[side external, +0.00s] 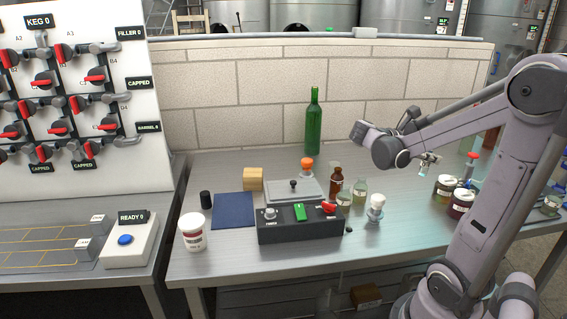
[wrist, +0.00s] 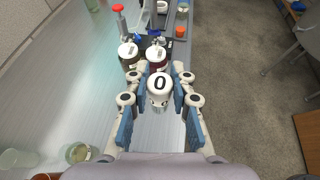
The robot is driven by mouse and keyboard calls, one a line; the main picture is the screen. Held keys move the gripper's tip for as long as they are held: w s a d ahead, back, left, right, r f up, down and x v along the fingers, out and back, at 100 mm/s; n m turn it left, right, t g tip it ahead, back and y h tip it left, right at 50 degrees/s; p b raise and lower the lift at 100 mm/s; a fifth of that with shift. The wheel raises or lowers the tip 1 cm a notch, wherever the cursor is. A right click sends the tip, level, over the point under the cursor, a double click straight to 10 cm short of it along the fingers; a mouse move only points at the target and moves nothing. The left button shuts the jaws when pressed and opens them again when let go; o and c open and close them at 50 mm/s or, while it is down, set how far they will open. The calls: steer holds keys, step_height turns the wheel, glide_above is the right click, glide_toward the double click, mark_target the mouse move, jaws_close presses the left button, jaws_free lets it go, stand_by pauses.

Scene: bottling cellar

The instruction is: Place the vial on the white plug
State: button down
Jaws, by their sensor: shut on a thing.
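My gripper (wrist: 159,100) is shut on a small white-topped vial (wrist: 159,84) marked "0", between its blue finger pads. In the side view my gripper (side external: 428,163) is raised above the right part of the bench, left of the lidded jars. The held vial is too small to make out there. A white, round-topped piece (side external: 376,203), which looks like the white plug, stands upright on the bench to the left of and below my gripper, apart from it. What it sits on is unclear.
Two dark jars with pale lids (side external: 460,203) stand right of my gripper, with a red-topped item (side external: 471,160) behind. Brown (side external: 336,184) and clear (side external: 360,189) bottles stand left of the plug. A black control box (side external: 299,222) and tall green bottle (side external: 313,125) are farther left.

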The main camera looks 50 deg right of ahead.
steer(key=shift+w+a+f, duration=0.15)
steer(key=shift+w+f, duration=1.55)
steer(key=shift+w+a+f, duration=0.2)
steer(key=shift+w+f, duration=1.55)
steer(key=shift+w+a+f, duration=0.15)
steer(key=shift+w+f, duration=1.55)
steer(key=shift+f, duration=0.1)
steer(key=c, duration=1.1)
jaws_free()
steer(key=shift+c, duration=0.2)
